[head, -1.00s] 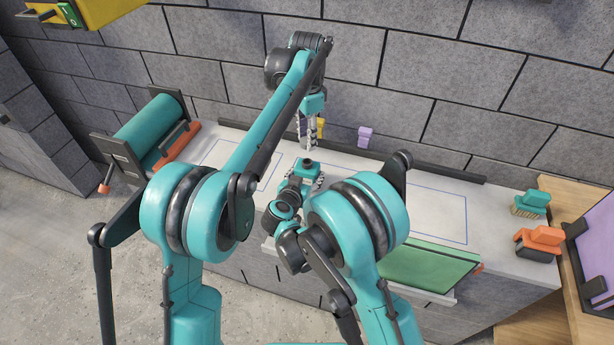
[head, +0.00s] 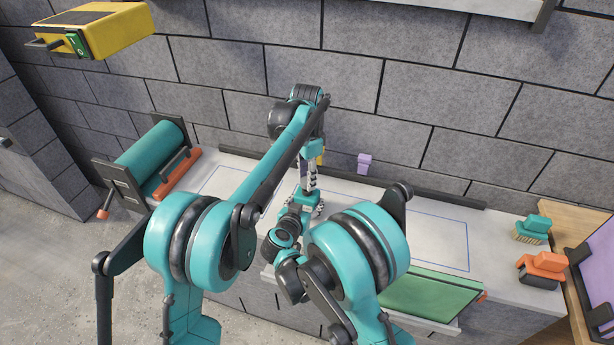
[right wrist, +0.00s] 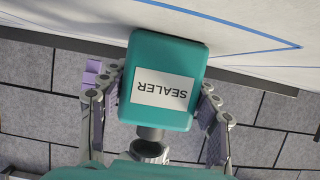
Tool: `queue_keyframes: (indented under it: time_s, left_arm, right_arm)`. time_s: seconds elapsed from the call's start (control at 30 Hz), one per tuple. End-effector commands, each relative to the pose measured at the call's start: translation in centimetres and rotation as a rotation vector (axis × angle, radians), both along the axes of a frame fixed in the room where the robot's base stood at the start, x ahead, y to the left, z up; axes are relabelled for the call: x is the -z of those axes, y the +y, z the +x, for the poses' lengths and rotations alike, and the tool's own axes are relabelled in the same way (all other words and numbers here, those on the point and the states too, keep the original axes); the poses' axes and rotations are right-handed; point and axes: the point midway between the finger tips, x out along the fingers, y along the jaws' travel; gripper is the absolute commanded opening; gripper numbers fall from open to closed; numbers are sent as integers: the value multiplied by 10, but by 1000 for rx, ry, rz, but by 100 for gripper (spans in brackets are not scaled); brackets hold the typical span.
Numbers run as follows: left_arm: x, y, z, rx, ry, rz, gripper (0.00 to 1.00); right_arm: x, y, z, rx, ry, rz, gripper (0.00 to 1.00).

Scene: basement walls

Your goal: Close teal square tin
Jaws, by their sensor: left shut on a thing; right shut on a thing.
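The teal square tin (right wrist: 165,62) has a white label reading SEALER and a black neck (right wrist: 150,133). My right gripper (right wrist: 160,108) is shut around the tin, a finger at each side. The tin (head: 305,198) also shows small in the head view, upright over the worktop. My left gripper (head: 309,182) points down from above onto the tin's top, shut on a small piece mostly hidden by its fingers. In the right wrist view a grey round piece (right wrist: 150,151), which looks like the cap, sits at the neck's end. I cannot tell whether it is seated.
The grey worktop (head: 400,215) has blue outlines and a dark back rail. A purple block (head: 364,163) stands near the rail.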

Motion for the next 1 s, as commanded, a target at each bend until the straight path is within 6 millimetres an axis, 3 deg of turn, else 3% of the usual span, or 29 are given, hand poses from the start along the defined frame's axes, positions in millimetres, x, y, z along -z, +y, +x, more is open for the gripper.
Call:
queue_keyframes:
  time_s: [0.33,1.0]
  left_arm:
    - [17,0,0,-1,0,0,20]
    - [20,0,0,-1,0,0,20]
  right_arm:
    - [0,0,0,0,1,0,10]
    - [0,0,0,0,1,0,10]
